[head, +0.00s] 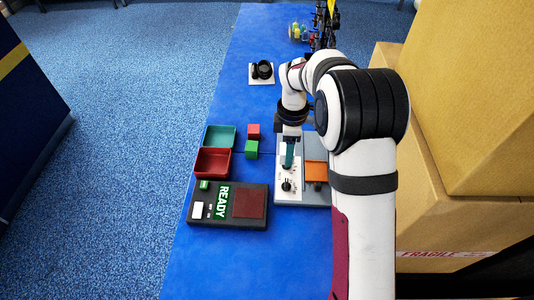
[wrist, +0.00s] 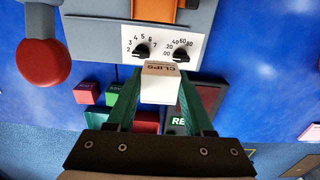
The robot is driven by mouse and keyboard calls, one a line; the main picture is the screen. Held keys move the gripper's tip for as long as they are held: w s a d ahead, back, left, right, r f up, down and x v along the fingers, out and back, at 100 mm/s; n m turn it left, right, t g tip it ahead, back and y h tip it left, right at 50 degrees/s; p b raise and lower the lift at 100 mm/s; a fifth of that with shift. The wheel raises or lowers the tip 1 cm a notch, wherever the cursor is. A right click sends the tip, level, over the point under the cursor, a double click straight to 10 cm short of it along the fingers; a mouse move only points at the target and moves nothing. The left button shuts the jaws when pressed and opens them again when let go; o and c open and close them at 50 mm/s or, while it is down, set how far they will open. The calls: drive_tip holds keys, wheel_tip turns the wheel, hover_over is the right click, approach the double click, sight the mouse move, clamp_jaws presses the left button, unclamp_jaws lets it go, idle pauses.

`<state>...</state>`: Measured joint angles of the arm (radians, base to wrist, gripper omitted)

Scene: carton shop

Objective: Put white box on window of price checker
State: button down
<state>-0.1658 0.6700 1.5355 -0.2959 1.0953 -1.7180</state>
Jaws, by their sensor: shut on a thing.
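My gripper (head: 289,158) is shut on the white box. In the wrist view its green fingers (wrist: 160,92) press the box from both sides. The white box (wrist: 160,80) shows a face lettered CLIPS in the wrist view; in the head view I cannot make it out clearly at the fingertips. The price checker (head: 228,188) is a dark slab at the front left of the blue table, with a green READY display. Its dark red window (head: 250,205) is bare, left of and nearer than my gripper. In the wrist view the window (wrist: 210,96) is partly behind a finger.
A grey device with a white dial plate (head: 286,186) and an orange part (head: 316,171) lies beneath and beside my gripper. A teal tray (head: 219,131), a red tray (head: 202,162), a red block (head: 253,128) and a green block (head: 251,150) sit left. Cartons (head: 450,180) stand right.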

drive_tip(key=s+d+r, duration=0.2)
drive_tip(key=s+r, duration=0.2)
drive_tip(key=s, duration=0.6)
hover_over(250, 203)
wheel_tip(250, 203, down, 7)
drive_tip(key=shift+d+f, duration=0.1)
drive_tip(key=shift+d, duration=0.05)
wheel_tip(250, 203, down, 3)
drive_tip(key=shift+f, duration=0.5)
drive_tip(key=shift+f, duration=0.15)
drive_tip(key=shift+c, duration=1.4)
unclamp_jaws()
